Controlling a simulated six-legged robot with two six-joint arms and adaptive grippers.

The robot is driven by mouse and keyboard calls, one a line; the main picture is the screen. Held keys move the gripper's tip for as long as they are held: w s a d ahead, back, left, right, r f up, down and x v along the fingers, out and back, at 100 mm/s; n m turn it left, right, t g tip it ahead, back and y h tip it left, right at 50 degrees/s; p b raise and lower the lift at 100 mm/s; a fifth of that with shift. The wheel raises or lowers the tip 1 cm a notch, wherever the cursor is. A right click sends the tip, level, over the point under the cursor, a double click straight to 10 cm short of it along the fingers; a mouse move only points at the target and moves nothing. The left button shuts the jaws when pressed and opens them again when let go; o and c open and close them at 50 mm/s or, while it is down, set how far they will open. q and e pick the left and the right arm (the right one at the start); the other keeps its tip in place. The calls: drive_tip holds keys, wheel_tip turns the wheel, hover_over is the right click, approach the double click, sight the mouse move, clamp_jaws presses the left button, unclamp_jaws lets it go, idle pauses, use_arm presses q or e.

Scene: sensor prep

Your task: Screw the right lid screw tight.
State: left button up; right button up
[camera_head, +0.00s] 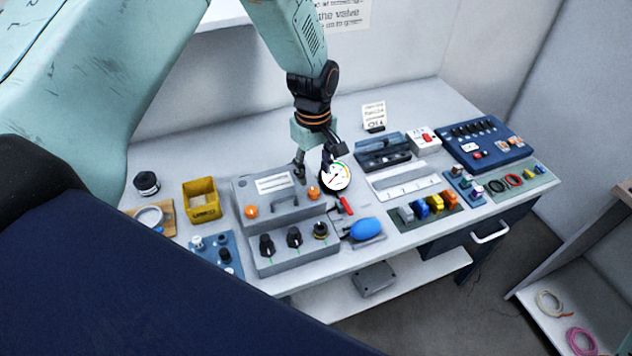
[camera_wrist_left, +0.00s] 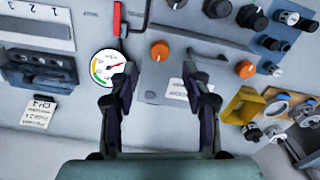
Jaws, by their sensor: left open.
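The grey box (camera_head: 290,250) stands on the bench, with a handled lid that has an orange screw on either side. The right lid screw (camera_head: 313,193) is an orange knob beside the gauge; it also shows in the left wrist view (camera_wrist_left: 160,50). The left lid screw (camera_head: 251,211) shows in the left wrist view too (camera_wrist_left: 245,69). My left gripper (camera_head: 314,176) is open, pointing down above the lid's right side. In the left wrist view its fingers (camera_wrist_left: 160,88) are apart with nothing between them, and the right screw lies just past the tips. My right gripper is out of view.
A round gauge (camera_head: 336,176) and a red-handled lever (camera_head: 345,205) are close to the right screw. Black knobs (camera_head: 294,237) line the box's front. A yellow bin (camera_head: 202,200) stands left, a blue bulb (camera_head: 366,230) right. Bare bench shows behind the box.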

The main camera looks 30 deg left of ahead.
sight(314, 191)
use_arm(q)
wheel_tip(314, 191, down, 7)
drive_tip(key=shift+w+r, duration=0.1)
drive_tip(key=shift+r, duration=0.1)
drive_tip(key=shift+s+r, duration=0.1)
drive_tip(key=shift+s, duration=0.15)
drive_tip(key=shift+w, duration=0.3)
drive_tip(key=c, duration=0.4)
drive_tip(key=shift+s, duration=0.1)
clamp_jaws()
